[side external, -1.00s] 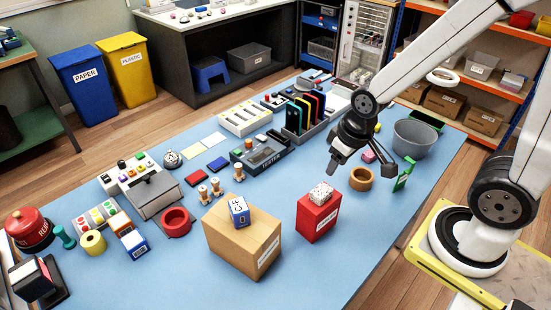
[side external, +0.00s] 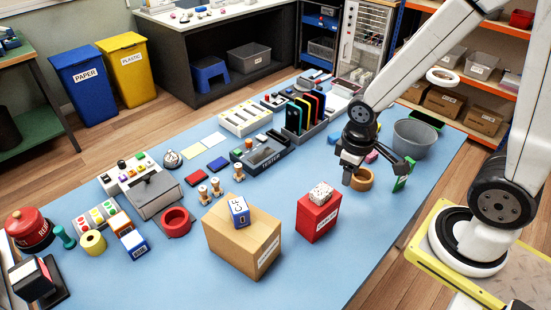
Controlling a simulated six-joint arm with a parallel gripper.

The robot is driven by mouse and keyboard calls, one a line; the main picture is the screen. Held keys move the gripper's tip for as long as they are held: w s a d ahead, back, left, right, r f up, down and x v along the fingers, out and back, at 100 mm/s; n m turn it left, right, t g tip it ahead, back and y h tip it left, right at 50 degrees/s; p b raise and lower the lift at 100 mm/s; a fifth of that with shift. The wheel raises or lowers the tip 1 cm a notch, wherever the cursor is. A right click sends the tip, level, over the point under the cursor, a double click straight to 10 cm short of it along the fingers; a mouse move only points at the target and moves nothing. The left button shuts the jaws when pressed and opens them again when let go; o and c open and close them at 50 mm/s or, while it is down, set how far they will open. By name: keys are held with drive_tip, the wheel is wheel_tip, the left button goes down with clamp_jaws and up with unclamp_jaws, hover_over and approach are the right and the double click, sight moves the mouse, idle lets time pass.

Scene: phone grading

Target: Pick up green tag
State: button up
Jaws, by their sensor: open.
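A thin green piece (side external: 400,184), which looks like the green tag, stands out at the right of the work area on the blue table. My gripper (side external: 378,172) is low over the table with its fingers spread wide. Its right finger is at the upper part of the green piece and partly covers it; I cannot tell whether they touch. Its left finger is by the left side of a tan ring (side external: 364,183), overlapping it in the picture. Nothing is visibly held.
A grey bucket (side external: 414,140) stands just behind the green piece. A pink block (side external: 372,156) lies behind the gripper. A red box (side external: 318,220) and a cardboard box (side external: 238,245) stand to the left. The blue table's front right part (side external: 345,260) is clear.

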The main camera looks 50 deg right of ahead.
drive_tip(key=s+d+f+n+g+h, duration=0.4)
drive_tip(key=s+d+n+g+h, duration=0.15)
drive_tip(key=d, duration=0.35)
drive_tip(key=n+t+h, duration=0.2)
drive_tip(key=n+h, duration=0.5)
drive_tip(key=n, duration=0.1)
hover_over(399, 178)
drive_tip(key=w+a, duration=0.1)
drive_tip(key=a, duration=0.3)
drive_tip(key=shift+w+f, duration=0.1)
drive_tip(key=shift+f, duration=0.15)
drive_tip(key=shift+f, duration=0.15)
drive_tip(key=shift+f, duration=4)
drive_tip(key=shift+y+x, duration=0.25)
drive_tip(key=shift+x, duration=0.55)
drive_tip(key=shift+x, duration=2.9)
drive_tip(key=shift+r, duration=0.15)
